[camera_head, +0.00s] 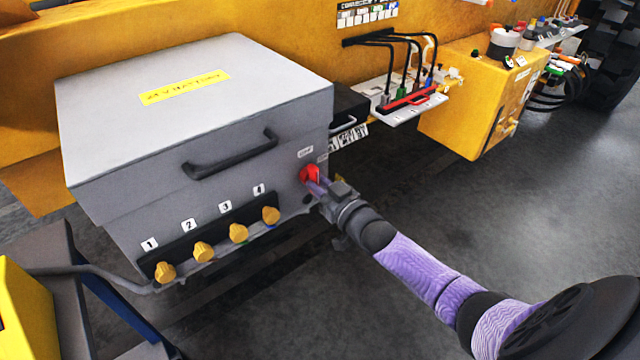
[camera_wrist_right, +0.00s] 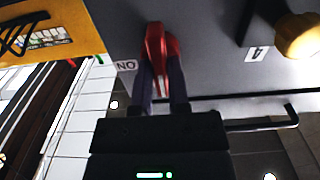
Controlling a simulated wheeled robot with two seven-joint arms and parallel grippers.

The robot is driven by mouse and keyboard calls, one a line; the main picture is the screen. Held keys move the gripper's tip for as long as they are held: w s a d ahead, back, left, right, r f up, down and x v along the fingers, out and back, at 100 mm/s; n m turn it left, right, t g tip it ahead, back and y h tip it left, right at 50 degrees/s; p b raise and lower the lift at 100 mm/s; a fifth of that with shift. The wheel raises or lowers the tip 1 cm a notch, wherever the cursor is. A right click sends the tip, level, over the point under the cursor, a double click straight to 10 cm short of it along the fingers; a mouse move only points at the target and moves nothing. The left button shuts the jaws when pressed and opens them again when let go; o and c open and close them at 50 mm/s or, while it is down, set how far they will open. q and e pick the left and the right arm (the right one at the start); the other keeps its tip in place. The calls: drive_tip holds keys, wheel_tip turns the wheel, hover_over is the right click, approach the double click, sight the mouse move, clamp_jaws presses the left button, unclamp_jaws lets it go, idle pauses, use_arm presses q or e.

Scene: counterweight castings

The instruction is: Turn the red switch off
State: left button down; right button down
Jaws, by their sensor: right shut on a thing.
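The red switch (camera_head: 309,174) is on the front of the grey box (camera_head: 130,215), near its right edge and below a small white label. In the right wrist view the red switch (camera_wrist_right: 158,52) stands between the two fingers of my right gripper (camera_wrist_right: 163,88), beside a label that reads "ON" upside down. My right gripper (camera_head: 318,186) is shut on the red switch in the head view, its arm coming from the lower right. The gripper partly hides the switch's lower side. My left gripper does not show.
Several yellow knobs (camera_head: 203,252) with number labels line the lower front of the box. A black handle (camera_head: 231,156) sits above them. The floor at right is open.

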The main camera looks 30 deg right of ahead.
idle(0.3)
drive_tip(key=c, duration=0.6)
unclamp_jaws()
drive_tip(key=s+p, duration=0.3)
drive_tip(key=s, duration=0.7)
drive_tip(key=shift+d, duration=0.4)
drive_tip(key=shift+f, duration=0.15)
